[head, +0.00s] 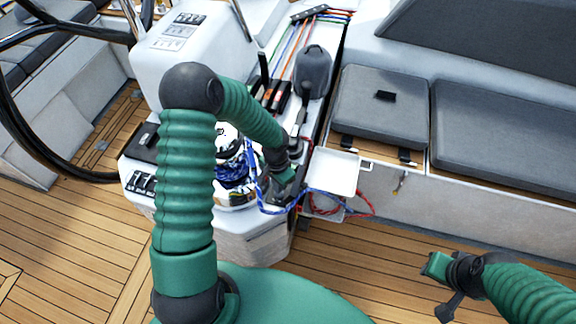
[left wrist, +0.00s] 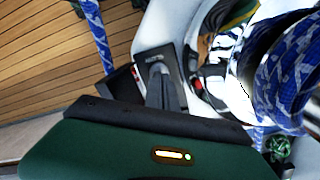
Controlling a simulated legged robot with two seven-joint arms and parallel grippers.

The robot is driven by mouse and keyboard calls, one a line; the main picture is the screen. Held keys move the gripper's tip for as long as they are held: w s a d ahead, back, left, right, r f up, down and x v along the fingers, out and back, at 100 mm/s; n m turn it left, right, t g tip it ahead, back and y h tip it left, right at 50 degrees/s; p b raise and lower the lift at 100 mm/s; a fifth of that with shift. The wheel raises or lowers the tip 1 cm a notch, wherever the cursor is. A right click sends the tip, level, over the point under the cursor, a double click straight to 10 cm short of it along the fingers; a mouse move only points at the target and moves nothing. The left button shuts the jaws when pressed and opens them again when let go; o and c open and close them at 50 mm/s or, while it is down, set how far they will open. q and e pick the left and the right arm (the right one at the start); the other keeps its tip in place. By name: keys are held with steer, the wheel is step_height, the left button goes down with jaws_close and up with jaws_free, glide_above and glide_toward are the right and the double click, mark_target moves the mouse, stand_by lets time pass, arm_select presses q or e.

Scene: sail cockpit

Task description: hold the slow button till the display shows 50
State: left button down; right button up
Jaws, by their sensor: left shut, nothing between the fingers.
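My left gripper (head: 283,186) reaches down beside the winch (head: 232,165) at the end of the cockpit console. In the left wrist view its dark fingers (left wrist: 163,88) are closed together, with nothing between them. Their tips overlap a dark square plate (left wrist: 152,62); I cannot tell if they press it. A small dark box (left wrist: 124,84) with a tiny red mark sits beside the plate. A small red part (left wrist: 197,84) shows to the right. I cannot identify the slow button or read any display number. My right gripper (head: 447,285) hangs over the deck at lower right, its jaw state unclear.
Blue rope (head: 232,178) wraps the winch and loops out with red rope (head: 365,204) beside a white tray (head: 336,172). A steering wheel (head: 15,120) stands at left. Grey cushions (head: 381,108) line the right bench. The teak deck (head: 70,245) is open in front.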

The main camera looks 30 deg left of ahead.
arm_select(q)
steer(key=shift+d, duration=0.1)
steer(key=shift+f+b, duration=0.7)
steer(key=shift+f, duration=0.25)
stand_by(1.7)
step_height(320, 180, up, 9)
steer(key=p, duration=0.9)
steer(key=shift+r, duration=0.15)
